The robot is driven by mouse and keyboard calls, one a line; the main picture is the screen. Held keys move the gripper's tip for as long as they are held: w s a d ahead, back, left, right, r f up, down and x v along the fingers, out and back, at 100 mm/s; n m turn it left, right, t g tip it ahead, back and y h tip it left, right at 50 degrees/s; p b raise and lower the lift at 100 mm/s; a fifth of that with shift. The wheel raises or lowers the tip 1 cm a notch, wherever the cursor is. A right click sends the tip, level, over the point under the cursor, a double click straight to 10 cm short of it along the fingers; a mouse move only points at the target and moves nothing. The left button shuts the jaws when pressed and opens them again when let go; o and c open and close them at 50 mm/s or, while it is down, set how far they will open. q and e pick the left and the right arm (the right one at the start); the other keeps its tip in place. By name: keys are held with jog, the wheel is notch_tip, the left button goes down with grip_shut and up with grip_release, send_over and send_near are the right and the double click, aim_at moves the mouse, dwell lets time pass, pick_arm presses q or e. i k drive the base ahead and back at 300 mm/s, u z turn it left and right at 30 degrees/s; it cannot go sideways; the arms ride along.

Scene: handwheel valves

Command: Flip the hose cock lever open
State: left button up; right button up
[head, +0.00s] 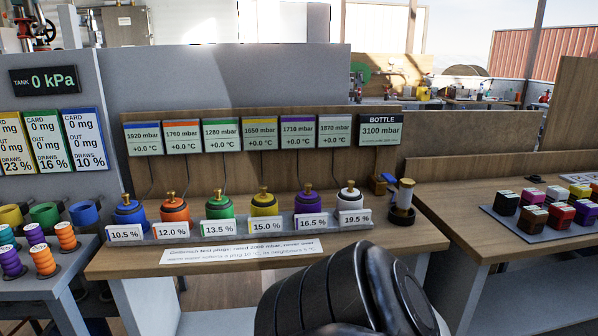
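A small brass-brown fitting with a blue piece (388,178) sits at the right end of the middle bench. It may be the hose cock and its lever, but it is too small to tell how the lever is turned. Just right of it stands a dark cylinder with a pale top (404,195), on a round dark base. A black rounded link of my arm fills the bottom middle of the head view, in front of the bench. Neither gripper's fingers show.
The middle bench (130,262) carries a row of coloured pots with brass tops, such as the yellow one (264,204), behind percentage cards. Displays hang above, including the BOTTLE display (380,130) reading 3100 mbar. A right bench (470,215) holds a tray of coloured blocks.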

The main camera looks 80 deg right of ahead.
aim_at(387, 177)
jog(key=z, duration=3.1)
jog(key=k, duration=0.7)
jog(key=z, duration=0.75)
jog(key=i, duration=1.05)
jog(key=z, duration=0.05)
